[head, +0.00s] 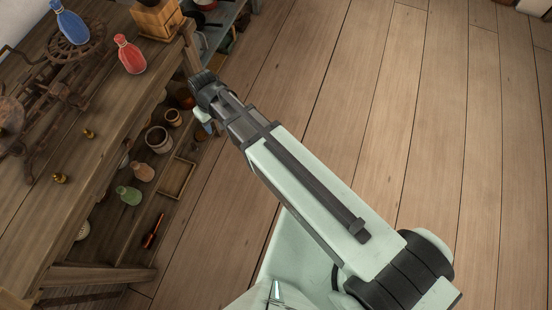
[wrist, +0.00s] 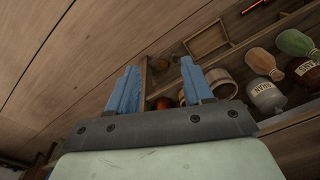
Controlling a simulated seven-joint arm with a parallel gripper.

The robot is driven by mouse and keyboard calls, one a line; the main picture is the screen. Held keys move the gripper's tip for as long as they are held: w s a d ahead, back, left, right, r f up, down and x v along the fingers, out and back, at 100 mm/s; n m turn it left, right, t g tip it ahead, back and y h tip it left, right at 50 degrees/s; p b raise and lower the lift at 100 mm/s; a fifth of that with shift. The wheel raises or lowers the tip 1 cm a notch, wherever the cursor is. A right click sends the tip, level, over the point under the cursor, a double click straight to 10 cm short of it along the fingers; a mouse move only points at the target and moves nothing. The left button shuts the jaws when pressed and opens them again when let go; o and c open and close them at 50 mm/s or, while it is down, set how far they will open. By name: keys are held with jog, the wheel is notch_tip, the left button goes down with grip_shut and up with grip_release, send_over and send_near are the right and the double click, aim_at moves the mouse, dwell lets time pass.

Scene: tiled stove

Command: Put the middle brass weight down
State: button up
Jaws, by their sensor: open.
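Two small brass weights stand on the wooden table in the head view, one (head: 89,133) nearer the table's right edge and a slightly larger-looking one (head: 59,178) lower left. I cannot tell which is the middle one. My gripper (head: 203,117) is off to the right of the table, past its edge, with its fingers partly hidden by the wrist. In the wrist view its two blue fingers (wrist: 159,82) are apart with nothing between them. No brass weight shows in the wrist view.
The table (head: 110,105) holds a blue bottle (head: 70,24), a red bottle (head: 131,54), a wooden box (head: 156,18) and a dark iron scale (head: 45,95). Bottles, pots and a tray (head: 176,177) fill the shelf below. The wooden floor (head: 380,100) to the right is clear.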

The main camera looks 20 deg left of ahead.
jog(key=w+d+f+m+g+h, duration=0.1)
jog(key=w+d+f+m, duration=0.1)
jog(key=d+f, duration=0.65)
jog(key=w+d+f+m+g, duration=0.1)
jog(key=w+d+f+m, duration=0.15)
jog(key=d, duration=1.05)
jog(key=w+d+f+m+g+h, duration=0.1)
jog(key=d+f+m, duration=0.1)
jog(key=d+f, duration=0.65)
jog(key=s+d+f+m+g, duration=0.1)
jog(key=s+d+f+m, duration=0.1)
jog(key=s+d, duration=0.6)
jog(key=s+d+f+m+g+y, duration=0.1)
jog(key=s+d+f+m+g, duration=0.1)
jog(key=s+d, duration=0.7)
jog(key=d+f+m, duration=0.1)
jog(key=d+m, duration=0.1)
jog(key=d, duration=0.4)
jog(key=shift+d+g, duration=0.2)
jog(key=shift+g, duration=0.1)
jog(key=shift+c, duration=0.6)
jog(key=shift+a, duration=0.15)
